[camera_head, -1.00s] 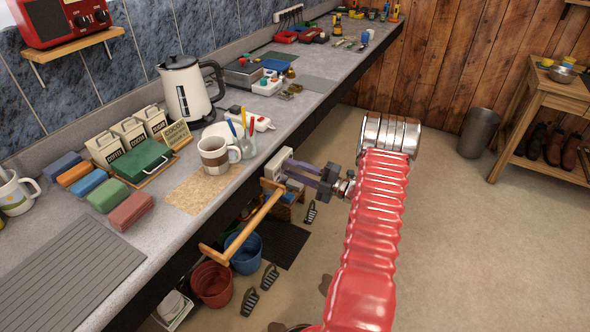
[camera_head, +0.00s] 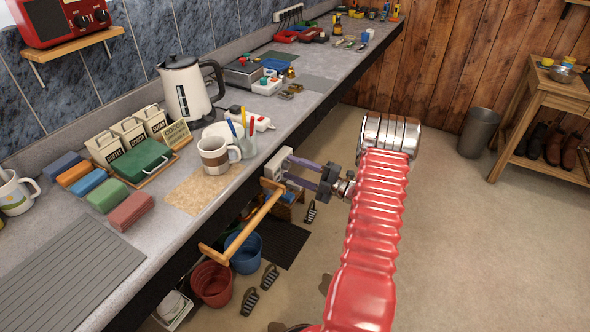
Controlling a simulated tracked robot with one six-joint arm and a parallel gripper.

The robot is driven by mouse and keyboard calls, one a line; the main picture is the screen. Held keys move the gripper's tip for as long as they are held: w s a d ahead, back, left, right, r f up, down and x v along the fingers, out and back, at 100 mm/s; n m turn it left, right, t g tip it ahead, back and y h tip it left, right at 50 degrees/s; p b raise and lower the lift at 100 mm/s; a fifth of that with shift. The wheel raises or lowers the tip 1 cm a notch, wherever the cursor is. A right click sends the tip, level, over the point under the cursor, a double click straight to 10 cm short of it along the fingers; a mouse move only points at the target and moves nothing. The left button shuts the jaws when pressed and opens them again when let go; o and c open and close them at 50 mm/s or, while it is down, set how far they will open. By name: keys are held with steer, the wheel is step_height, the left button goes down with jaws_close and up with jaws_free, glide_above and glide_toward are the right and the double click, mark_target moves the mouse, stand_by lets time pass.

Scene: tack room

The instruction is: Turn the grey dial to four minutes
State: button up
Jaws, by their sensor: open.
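A small whitish box (camera_head: 272,164) is mounted at the front edge of the counter, past the mug. My gripper (camera_head: 288,171) points left at this box from the floor side, with its two purple-grey fingers spread apart. The fingertips are at or very close to the box's face; I cannot tell whether they touch it. No grey dial can be made out; if it is on that face, the fingers and the viewing angle hide it. No minute marks are readable.
A wooden rail (camera_head: 243,226) juts out below the counter's front edge. A striped mug (camera_head: 214,156) and a glass with pens (camera_head: 244,146) stand on the counter near my gripper. Red (camera_head: 211,283) and blue (camera_head: 243,254) buckets are on the floor. The floor to the right is open.

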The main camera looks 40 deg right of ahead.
steer(key=v, duration=1.3)
steer(key=shift+s, duration=0.35)
steer(key=shift+d+f, duration=0.15)
